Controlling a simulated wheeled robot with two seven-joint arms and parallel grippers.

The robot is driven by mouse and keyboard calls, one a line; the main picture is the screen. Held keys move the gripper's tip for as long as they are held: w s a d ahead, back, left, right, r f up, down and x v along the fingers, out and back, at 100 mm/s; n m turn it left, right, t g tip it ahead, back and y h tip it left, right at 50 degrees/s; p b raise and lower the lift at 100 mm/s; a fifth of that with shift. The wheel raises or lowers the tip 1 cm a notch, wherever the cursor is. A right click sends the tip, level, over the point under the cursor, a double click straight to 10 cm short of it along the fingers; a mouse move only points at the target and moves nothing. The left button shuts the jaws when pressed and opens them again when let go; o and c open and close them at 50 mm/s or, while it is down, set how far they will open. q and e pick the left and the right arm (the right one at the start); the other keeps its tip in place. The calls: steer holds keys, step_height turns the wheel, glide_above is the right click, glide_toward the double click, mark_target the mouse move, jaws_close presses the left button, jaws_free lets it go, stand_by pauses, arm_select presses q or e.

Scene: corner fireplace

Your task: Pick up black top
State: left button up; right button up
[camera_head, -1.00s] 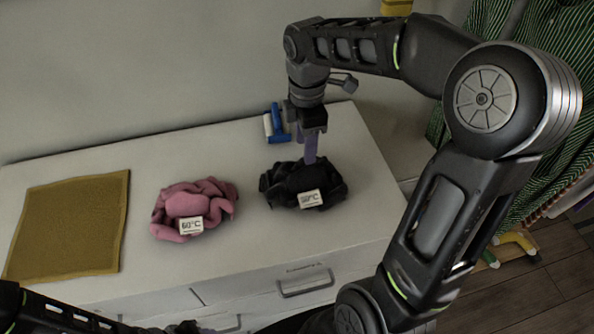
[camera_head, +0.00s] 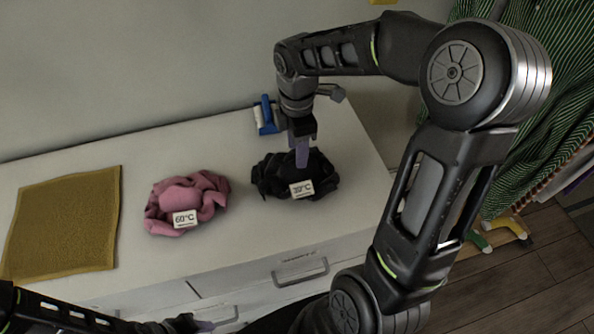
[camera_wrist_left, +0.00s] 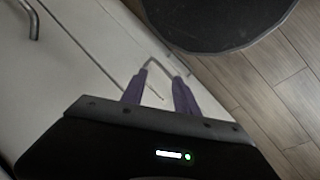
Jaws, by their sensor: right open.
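The black top (camera_head: 325,179) is a crumpled dark bundle on the white cabinet top, with a small white label block marked in °C on its front. My right gripper (camera_head: 302,163) comes down from above, its purple fingers pointing down at the middle of the bundle. It is open, and its fingertips overlap the cloth in the picture; whether they touch it I cannot tell. My left gripper (camera_wrist_left: 160,75) is open and empty in the left wrist view, in front of the cabinet. It barely shows at the bottom of the head view.
A pink garment (camera_head: 187,194) with a 60°C label block lies left of the black top. A mustard cloth (camera_head: 62,222) lies flat further left. A blue and white object (camera_head: 267,116) stands behind. A green striped cloth (camera_head: 545,130) hangs at the right. The cabinet has drawers (camera_head: 300,270).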

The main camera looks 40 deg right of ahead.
mark_target(294, 167)
step_height(294, 167, down, 4)
steer(key=shift+r, duration=0.25)
steer(key=shift+c, duration=0.5)
jaws_close()
stand_by(1.1)
